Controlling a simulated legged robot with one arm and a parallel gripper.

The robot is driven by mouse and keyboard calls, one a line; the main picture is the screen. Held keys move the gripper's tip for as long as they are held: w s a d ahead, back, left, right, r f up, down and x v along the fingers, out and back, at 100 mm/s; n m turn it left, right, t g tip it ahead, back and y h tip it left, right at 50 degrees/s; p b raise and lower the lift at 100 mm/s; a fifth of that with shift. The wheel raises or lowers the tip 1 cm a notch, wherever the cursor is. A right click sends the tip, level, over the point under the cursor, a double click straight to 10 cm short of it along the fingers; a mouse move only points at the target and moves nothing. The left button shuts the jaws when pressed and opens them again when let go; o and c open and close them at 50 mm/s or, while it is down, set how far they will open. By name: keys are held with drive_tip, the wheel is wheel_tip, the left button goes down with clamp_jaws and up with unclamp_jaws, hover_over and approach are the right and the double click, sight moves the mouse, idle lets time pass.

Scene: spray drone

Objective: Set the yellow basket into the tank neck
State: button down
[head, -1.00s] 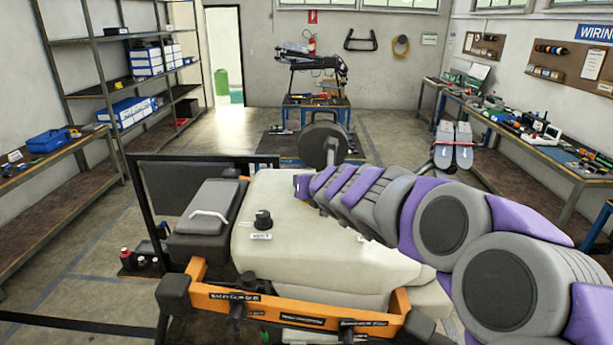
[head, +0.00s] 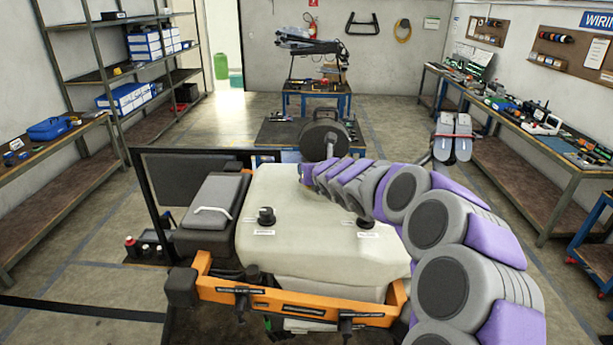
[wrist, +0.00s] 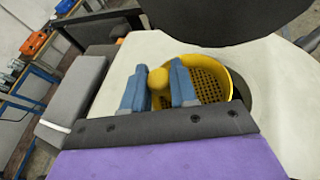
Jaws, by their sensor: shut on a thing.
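The yellow basket (wrist: 209,84), round with a perforated floor, shows in the wrist view. My gripper (wrist: 159,76) has its two blue fingers on either side of the basket's yellow knob (wrist: 158,80) and is shut on it. The dark tank neck opening (wrist: 241,92) shows as a crescent along the basket's right side. The basket overlaps the opening, offset to the left in this view; I cannot tell how deep it sits. The cream tank (head: 300,250) fills the middle of the head view.
A dark round disc (head: 324,139) stands at the tank's far side; a dark disc (wrist: 215,20) also looms above the basket in the wrist view. A black knob (head: 266,216) rises from the tank top. An orange frame bar (head: 290,303) runs along the near side.

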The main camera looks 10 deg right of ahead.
drive_tip(key=d+f, duration=0.2)
drive_tip(key=d, duration=0.1)
drive_tip(key=shift+d, duration=0.25)
drive_tip(key=shift+w+a, duration=0.1)
drive_tip(key=shift+a, duration=0.8)
drive_tip(key=c, duration=1.1)
unclamp_jaws()
drive_tip(key=shift+a, duration=0.3)
drive_tip(key=shift+c, duration=0.2)
drive_tip(key=shift+o, duration=1.3)
drive_tip(key=shift+d, duration=0.95)
drive_tip(key=shift+s+a+r+b, duration=0.2)
drive_tip(key=shift+s+b, duration=0.1)
drive_tip(key=shift+s, duration=0.1)
drive_tip(key=v, duration=0.2)
drive_tip(key=a+b+v, duration=0.1)
drive_tip(key=v, duration=0.1)
drive_tip(key=shift+s, duration=0.35)
drive_tip(key=b+v, duration=0.1)
drive_tip(key=v, duration=0.5)
drive_tip(key=shift+s+d+r+b, duration=0.2)
drive_tip(key=shift+s+r+b, duration=0.05)
drive_tip(key=shift+b, duration=0.1)
